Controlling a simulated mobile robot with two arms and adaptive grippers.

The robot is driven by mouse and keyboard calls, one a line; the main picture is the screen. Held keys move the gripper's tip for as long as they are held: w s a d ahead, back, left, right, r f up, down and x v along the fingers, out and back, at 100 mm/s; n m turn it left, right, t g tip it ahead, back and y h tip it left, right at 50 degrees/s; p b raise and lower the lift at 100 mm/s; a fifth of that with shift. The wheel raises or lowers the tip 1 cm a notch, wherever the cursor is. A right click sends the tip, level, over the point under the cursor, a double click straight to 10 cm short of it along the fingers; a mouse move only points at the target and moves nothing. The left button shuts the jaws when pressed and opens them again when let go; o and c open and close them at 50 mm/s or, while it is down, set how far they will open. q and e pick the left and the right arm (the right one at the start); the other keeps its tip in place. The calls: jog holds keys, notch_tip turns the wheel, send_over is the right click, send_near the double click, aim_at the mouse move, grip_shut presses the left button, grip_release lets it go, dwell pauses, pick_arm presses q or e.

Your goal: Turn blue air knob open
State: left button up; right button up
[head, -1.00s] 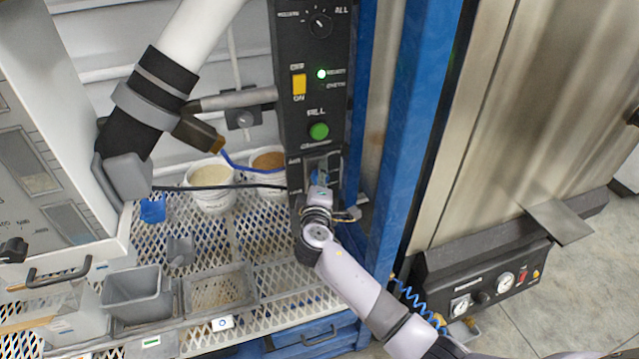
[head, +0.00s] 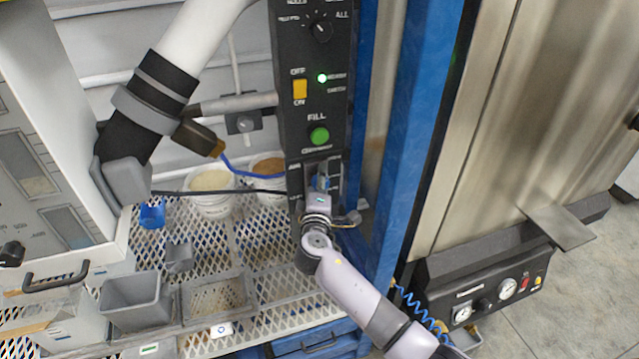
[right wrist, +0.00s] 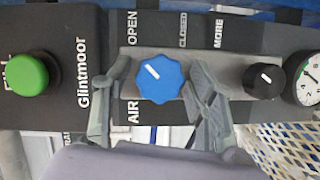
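The blue air knob (right wrist: 160,80) is on the black control panel beside the word AIR. Its white mark points up and left, toward the OPEN label (right wrist: 132,28); the CLOSED label (right wrist: 182,30) is up and right. My right gripper (right wrist: 158,88) has one finger on each side of the knob, with narrow gaps showing. In the head view my right gripper (head: 320,190) is at the panel's lower end and largely covers the knob. My left gripper is not in view.
The green fill button (head: 319,136) and a yellow switch (head: 300,89) are higher on the panel. A small black knob (right wrist: 264,80) and a gauge (right wrist: 309,78) sit right of the blue knob. A blue post (head: 405,140) stands close on the right.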

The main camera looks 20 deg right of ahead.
jog(key=shift+o, duration=0.4)
jog(key=v, duration=1.2)
